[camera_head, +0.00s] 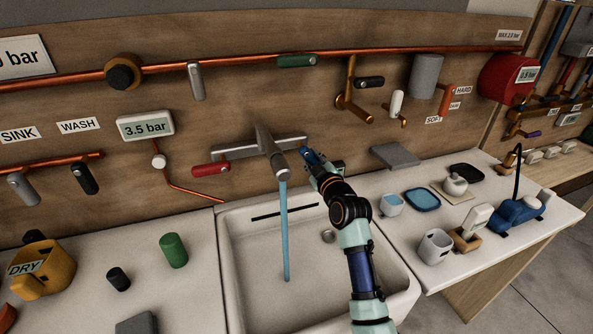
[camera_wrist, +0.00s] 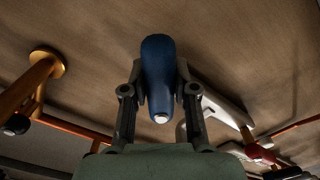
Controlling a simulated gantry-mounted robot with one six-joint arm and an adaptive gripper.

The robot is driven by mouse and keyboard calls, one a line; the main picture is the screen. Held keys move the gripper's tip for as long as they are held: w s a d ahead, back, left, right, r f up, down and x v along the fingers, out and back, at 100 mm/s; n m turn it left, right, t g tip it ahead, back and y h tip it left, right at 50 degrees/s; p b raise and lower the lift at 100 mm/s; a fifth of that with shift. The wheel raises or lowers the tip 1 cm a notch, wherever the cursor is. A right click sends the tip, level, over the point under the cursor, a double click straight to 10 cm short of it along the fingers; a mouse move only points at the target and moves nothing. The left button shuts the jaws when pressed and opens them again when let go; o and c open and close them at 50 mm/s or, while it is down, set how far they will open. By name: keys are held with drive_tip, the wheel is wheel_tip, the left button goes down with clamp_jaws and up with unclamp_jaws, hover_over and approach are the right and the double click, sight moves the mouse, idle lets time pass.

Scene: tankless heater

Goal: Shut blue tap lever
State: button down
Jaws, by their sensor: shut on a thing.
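The tap is a grey wall mixer (camera_head: 258,147) above the white sink, with a red lever (camera_head: 211,169) at its left end and the blue tap lever (camera_head: 309,156) at its right end. A light blue stream of water (camera_head: 285,235) runs from the spout into the sink. My gripper (camera_head: 318,163) is at the blue lever and partly hides it. In the wrist view, the blue lever (camera_wrist: 158,60) lies between the two fingers of my gripper (camera_wrist: 160,85), which are shut on it. The grey tap body also shows in the wrist view (camera_wrist: 222,107).
The white sink (camera_head: 230,290) lies below my arm. A brass tap (camera_head: 352,100) and a white-handled tap (camera_head: 396,104) are on the wall to the right.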

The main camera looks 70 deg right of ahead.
drive_tip(key=n, duration=0.2)
drive_tip(key=n+b, duration=0.1)
drive_tip(key=s+r+n+b, duration=0.1)
drive_tip(key=n, duration=0.1)
drive_tip(key=shift+d+r+n, duration=0.1)
drive_tip(key=shift+d+n, duration=0.2)
drive_tip(key=shift+d, duration=0.05)
drive_tip(key=shift+d+r+n+b, duration=0.1)
drive_tip(key=shift+r+n+b, duration=0.3)
drive_tip(key=shift+n, duration=0.75)
drive_tip(key=shift+r+n+b, duration=0.25)
drive_tip(key=shift+r+n, duration=0.1)
drive_tip(key=shift+n, duration=0.8)
drive_tip(key=shift+r, duration=0.1)
drive_tip(key=c, duration=0.9)
unclamp_jaws()
drive_tip(key=v, duration=1.2)
